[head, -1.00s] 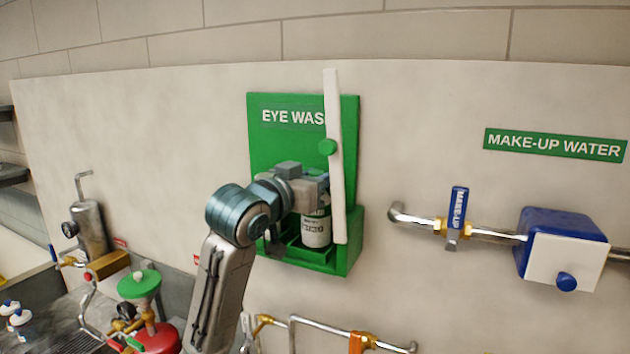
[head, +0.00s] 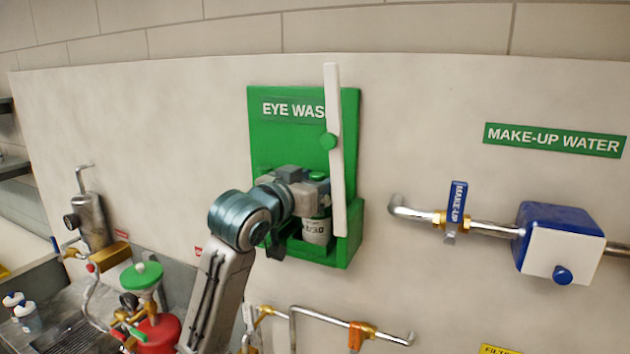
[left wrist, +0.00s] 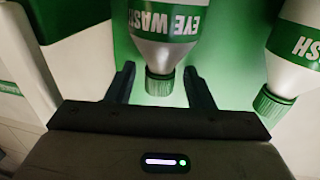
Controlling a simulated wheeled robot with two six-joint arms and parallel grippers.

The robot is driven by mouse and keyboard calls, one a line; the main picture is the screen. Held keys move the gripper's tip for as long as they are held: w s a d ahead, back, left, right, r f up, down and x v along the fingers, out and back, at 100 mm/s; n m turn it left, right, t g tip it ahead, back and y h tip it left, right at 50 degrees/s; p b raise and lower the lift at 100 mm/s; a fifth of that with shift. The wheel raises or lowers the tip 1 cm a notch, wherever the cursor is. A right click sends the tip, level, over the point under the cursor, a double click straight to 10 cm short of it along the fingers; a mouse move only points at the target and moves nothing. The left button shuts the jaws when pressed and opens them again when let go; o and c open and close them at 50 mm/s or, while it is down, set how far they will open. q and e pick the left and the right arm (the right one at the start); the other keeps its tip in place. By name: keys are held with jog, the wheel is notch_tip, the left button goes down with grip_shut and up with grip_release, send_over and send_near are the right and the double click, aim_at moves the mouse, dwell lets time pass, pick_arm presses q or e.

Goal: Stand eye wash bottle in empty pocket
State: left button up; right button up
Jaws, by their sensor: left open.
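The green eye wash station (head: 290,135) hangs on the wall with a pocketed holder at its bottom. A white eye wash bottle (head: 316,230) with a green cap stands upright in the holder's right part; its cap shows between my fingers in the left wrist view (left wrist: 160,85). My left gripper (left wrist: 160,88) is open, with a gap on each side of the cap. In the head view my left gripper (head: 322,188) is at the bottle's upper part. A second bottle (left wrist: 290,70) shows at the right in the wrist view; my arm hides the holder's left part in the head view.
The white door (head: 335,150) with a green knob stands open edge-on, close to the right of my gripper. A make-up water pipe (head: 490,232) and blue box (head: 560,240) are farther right. Pipes run below; a sink area is at lower left.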

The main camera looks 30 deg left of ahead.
pick_arm(q)
jog(key=shift+s+b, duration=0.25)
jog(key=shift+b, duration=0.05)
jog(key=s+a+b, duration=0.1)
jog(key=s+b, duration=0.7)
jog(key=s, duration=0.3)
jog(key=shift+s, duration=0.15)
jog(key=shift+s+a+r, duration=0.1)
dwell(0.7)
